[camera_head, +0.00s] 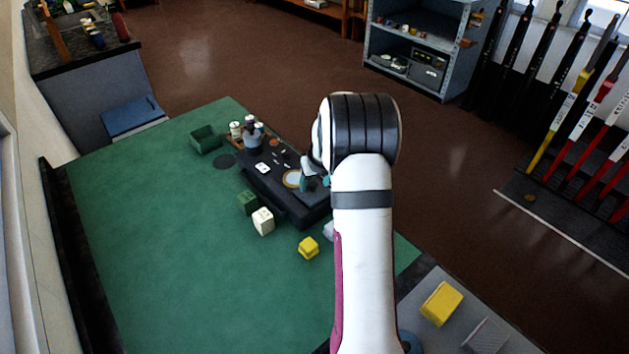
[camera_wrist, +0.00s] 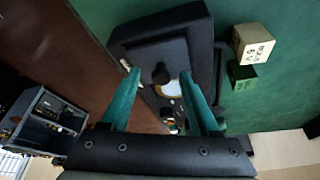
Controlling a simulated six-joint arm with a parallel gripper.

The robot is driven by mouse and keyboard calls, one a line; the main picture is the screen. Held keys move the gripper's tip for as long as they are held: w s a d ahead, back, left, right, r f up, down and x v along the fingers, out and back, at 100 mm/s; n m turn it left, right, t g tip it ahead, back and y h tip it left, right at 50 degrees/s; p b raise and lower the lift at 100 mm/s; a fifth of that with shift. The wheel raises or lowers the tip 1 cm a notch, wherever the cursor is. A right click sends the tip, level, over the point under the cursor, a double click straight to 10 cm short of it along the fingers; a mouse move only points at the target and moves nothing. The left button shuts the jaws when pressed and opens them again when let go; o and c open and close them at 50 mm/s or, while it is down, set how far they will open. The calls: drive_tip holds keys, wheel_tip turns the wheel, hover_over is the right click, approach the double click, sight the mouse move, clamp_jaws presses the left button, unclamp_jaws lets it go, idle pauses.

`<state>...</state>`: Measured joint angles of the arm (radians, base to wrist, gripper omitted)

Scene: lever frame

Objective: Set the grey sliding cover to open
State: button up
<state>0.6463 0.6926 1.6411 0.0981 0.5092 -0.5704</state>
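The black lever-frame box (camera_head: 262,182) stands on the green table top, and it fills the upper middle of the wrist view (camera_wrist: 190,20). The grey sliding cover (camera_wrist: 150,52) is a flat plate on its top with a dark round knob (camera_wrist: 161,74). In the head view the cover (camera_head: 312,197) is partly behind my arm. A pale round dial with a yellowish rim (camera_head: 292,178) lies beside the cover; the wrist view shows part of it behind the knob. My gripper (camera_wrist: 160,76) has teal fingers spread on either side of the knob, apart from it.
A white block (camera_head: 263,221), a green block (camera_head: 247,202) and a yellow block (camera_head: 308,248) lie near the box's front. A green tray (camera_head: 206,139) and several small containers (camera_head: 252,138) stand behind it. The table's left half is clear.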

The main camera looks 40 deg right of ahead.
drive_tip(key=v, duration=1.5)
drive_tip(key=shift+s+r, duration=0.25)
drive_tip(key=shift+r, duration=0.05)
drive_tip(key=shift+a, duration=0.15)
drive_tip(key=s+a+g+y, duration=0.1)
drive_tip(key=s+a, duration=0.5)
drive_tip(key=a, duration=0.6)
drive_tip(key=s+a+g+y, duration=0.1)
drive_tip(key=s+a+y, duration=0.1)
drive_tip(key=s+a, duration=0.75)
drive_tip(key=s+a+f+m+g, duration=0.1)
drive_tip(key=s+a+f+g, duration=0.1)
drive_tip(key=s+a, duration=0.7)
